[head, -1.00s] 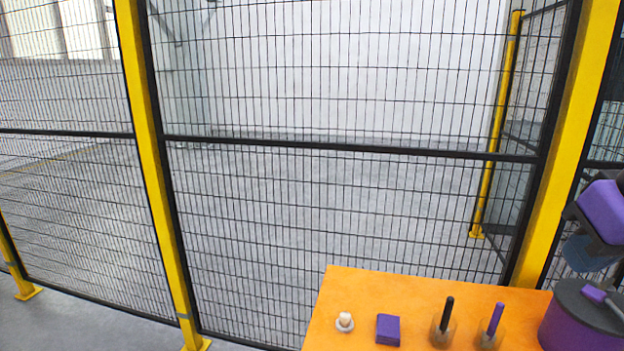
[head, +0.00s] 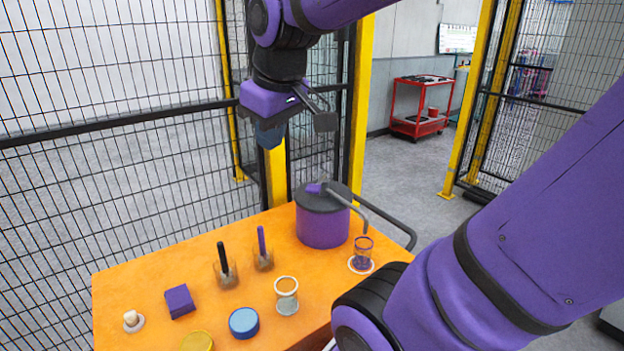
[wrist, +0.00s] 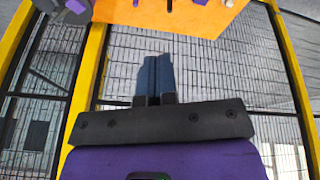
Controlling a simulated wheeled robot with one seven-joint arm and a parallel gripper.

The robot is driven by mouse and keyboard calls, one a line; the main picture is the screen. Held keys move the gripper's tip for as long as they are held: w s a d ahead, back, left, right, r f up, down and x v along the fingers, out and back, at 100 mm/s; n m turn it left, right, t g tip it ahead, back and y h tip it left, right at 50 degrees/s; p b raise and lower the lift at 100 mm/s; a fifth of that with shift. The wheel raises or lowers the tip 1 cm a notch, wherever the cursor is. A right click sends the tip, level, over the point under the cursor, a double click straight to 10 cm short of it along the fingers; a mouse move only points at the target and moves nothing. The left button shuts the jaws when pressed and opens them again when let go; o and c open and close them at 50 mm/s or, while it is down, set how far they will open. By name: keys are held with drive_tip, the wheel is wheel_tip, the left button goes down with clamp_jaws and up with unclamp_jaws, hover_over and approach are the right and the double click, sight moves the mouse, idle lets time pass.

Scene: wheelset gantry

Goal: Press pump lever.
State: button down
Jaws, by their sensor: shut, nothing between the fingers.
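The pump pot (head: 323,228) is a purple cylinder with a dark grey lid at the table's back right corner. Its small purple lever (head: 314,188) lies on top of the lid. A grey spout (head: 350,204) bends down to the right over a small glass (head: 362,250). My gripper (head: 268,138) hangs above and left of the pot in the head view, its blue fingers pointing down, apart from the lever. In the wrist view the fingers (wrist: 155,78) are together and empty. The lever (wrist: 76,6) shows there at the top left edge.
The orange table (head: 150,270) also bears a purple block (head: 179,301), two holders with upright sticks, a clear glass (head: 286,295), a blue round tin (head: 243,322) and a yellow one. Mesh fencing with a yellow post (head: 275,175) stands close behind the table.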

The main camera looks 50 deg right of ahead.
drive_tip(key=w+d+f+n+g, duration=0.2)
drive_tip(key=w+d, duration=0.6)
drive_tip(key=d, duration=0.4)
drive_tip(key=n+g, duration=0.2)
hover_over(314, 187)
drive_tip(key=shift+y, duration=0.3)
wheel_tip(314, 187, down, 5)
drive_tip(key=shift+d+f, duration=0.15)
wheel_tip(314, 187, down, 14)
